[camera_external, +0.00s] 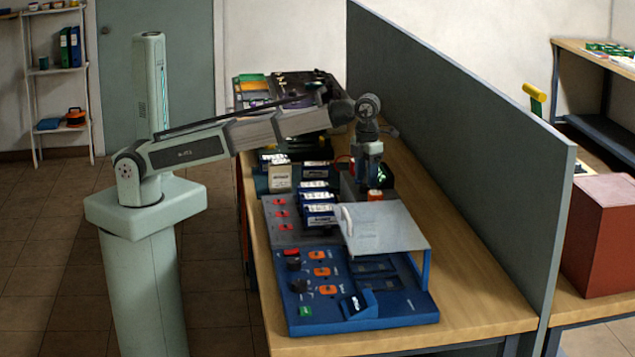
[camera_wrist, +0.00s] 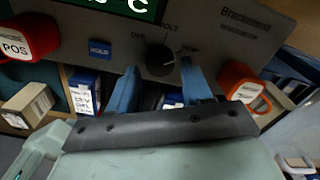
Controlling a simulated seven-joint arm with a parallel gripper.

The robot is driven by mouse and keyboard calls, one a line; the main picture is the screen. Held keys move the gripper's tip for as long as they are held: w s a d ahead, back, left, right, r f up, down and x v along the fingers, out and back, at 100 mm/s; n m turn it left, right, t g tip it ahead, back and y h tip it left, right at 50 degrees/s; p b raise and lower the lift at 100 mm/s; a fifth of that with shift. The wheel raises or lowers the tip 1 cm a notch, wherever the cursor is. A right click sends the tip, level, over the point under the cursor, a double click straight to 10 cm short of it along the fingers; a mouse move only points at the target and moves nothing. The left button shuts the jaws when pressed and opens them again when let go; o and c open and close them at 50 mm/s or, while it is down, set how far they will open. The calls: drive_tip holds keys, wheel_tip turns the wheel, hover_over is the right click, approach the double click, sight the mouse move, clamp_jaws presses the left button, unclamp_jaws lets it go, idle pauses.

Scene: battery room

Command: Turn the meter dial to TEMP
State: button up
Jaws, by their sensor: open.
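The meter's grey front panel (camera_wrist: 225,45) fills the upper wrist view. Its black round dial (camera_wrist: 160,60) has OFF at its left, VOLT above and a partly covered label at its right. A small light mark shows on the dial's right side.
A red POS plug (camera_wrist: 30,38) and an orange-red plug (camera_wrist: 240,80) flank the dial. A blue HOLD button (camera_wrist: 100,48) is left of it. Battery boxes (camera_external: 320,213) and a blue panel (camera_external: 340,310) stand nearer on the bench. A grey partition (camera_external: 460,140) runs at right.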

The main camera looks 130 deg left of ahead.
sight(366, 185)
wheel_tip(366, 185, up, 12)
drive_tip(key=shift+f, duration=0.2)
idle(0.4)
